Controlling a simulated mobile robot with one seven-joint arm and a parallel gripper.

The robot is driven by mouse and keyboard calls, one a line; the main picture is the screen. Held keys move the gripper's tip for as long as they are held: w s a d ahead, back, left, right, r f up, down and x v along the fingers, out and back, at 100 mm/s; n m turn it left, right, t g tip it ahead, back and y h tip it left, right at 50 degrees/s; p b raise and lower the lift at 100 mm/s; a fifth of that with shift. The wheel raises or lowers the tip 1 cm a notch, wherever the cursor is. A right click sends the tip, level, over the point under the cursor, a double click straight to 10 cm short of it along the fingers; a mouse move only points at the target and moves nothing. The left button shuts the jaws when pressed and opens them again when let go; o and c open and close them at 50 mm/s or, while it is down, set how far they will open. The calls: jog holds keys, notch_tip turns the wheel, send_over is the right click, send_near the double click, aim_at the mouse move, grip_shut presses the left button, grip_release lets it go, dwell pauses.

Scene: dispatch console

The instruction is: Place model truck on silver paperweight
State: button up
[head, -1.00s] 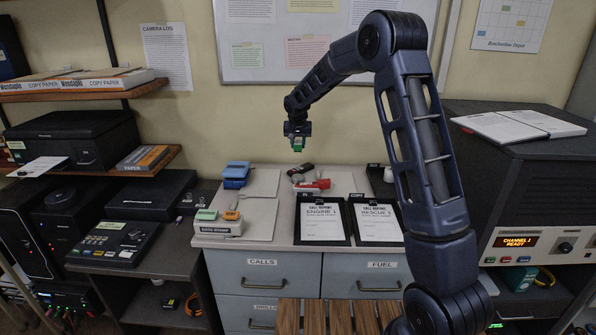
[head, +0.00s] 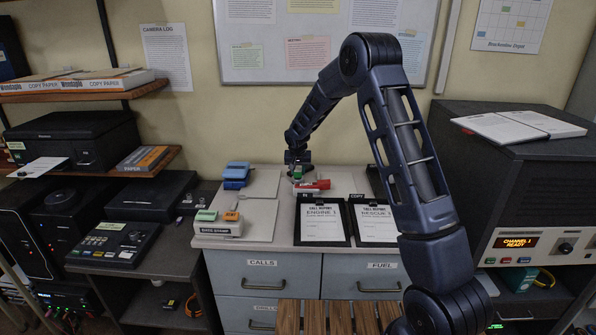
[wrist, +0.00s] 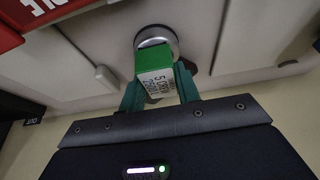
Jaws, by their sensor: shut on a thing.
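My gripper (head: 297,171) is low over the back of the grey counter. In the wrist view its teal fingers (wrist: 160,88) are shut on a green block with a white printed face (wrist: 156,78). Only part of the block shows, and I cannot tell whether it is the model truck. A round silver piece (wrist: 166,33), which looks like the paperweight, shows just beyond the block, whose end overlaps it in view. I cannot tell whether they touch. In the head view my gripper hides most of that spot.
A red item with white lettering (head: 314,185) lies close to my gripper, and its edge shows in the wrist view (wrist: 45,12). Two clipboards (head: 322,222) lie in front. A blue item (head: 236,176) and a date stamp set (head: 218,227) stand to the left.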

jog(key=o, duration=1)
jog(key=shift+c, duration=0.2)
jog(key=v, duration=1.2)
jog(key=shift+r, duration=0.2)
jog(key=s+d+r, duration=0.8)
jog(key=s+d, duration=0.2)
jog(key=d, duration=0.1)
jog(key=s+d+r, duration=0.8)
jog(key=s+d, duration=0.1)
jog(key=d, duration=0.2)
jog(key=s+d, duration=0.3)
jog(key=s, duration=0.5)
jog(key=s+d+f, duration=0.1)
jog(key=s+d, duration=0.3)
jog(key=s, duration=0.5)
jog(key=s+d, duration=0.3)
jog(key=s, duration=0.5)
jog(key=shift+s+d+f, duration=0.25)
jog(key=shift+s, duration=0.05)
